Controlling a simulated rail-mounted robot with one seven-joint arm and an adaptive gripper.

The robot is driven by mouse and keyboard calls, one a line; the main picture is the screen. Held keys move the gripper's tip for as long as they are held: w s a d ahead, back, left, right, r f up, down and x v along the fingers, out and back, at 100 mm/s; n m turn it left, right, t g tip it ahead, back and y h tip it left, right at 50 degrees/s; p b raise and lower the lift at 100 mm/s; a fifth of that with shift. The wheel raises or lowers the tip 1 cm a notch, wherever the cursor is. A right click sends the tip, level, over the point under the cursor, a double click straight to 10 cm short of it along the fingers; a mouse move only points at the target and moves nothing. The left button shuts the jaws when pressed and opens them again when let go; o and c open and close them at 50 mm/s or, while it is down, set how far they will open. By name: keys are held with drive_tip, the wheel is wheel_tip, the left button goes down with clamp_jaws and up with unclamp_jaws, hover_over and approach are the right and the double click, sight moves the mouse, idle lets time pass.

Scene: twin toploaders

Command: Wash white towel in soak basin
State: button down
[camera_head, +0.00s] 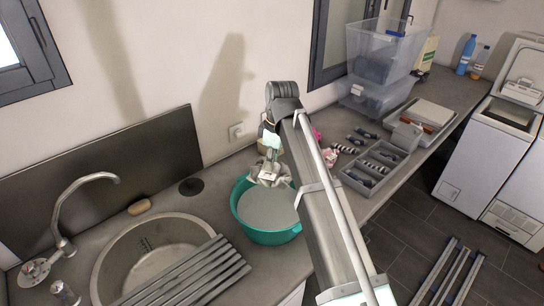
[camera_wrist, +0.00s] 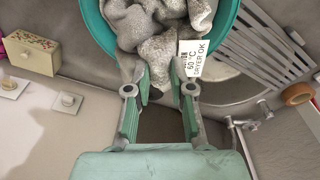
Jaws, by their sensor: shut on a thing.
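The teal soak basin (camera_head: 272,237) stands on the counter right of the sink and holds greyish water. Its rim curves across the top of the wrist view (camera_wrist: 97,32). My gripper (camera_head: 268,163) is above the basin's far side, pointing down. In the wrist view its green fingers (camera_wrist: 160,82) are shut on an edge of the crumpled, grey-white towel (camera_wrist: 160,50). A white care tag (camera_wrist: 193,58) reading 60 °C and dryer OK hangs from the towel. The towel bunches over the basin; how much touches the water is unclear.
Left of the basin are a round sink (camera_head: 120,250) with a slatted rack (camera_head: 190,275), a tap (camera_head: 75,195) and a brown soap bar (camera_head: 139,207). A grey divided tray (camera_head: 375,168) and clear bins (camera_head: 378,60) stand right. White toploaders (camera_head: 490,140) stand far right.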

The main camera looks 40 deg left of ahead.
drive_tip(key=shift+f+b, duration=4.35)
drive_tip(key=shift+f, duration=5.75)
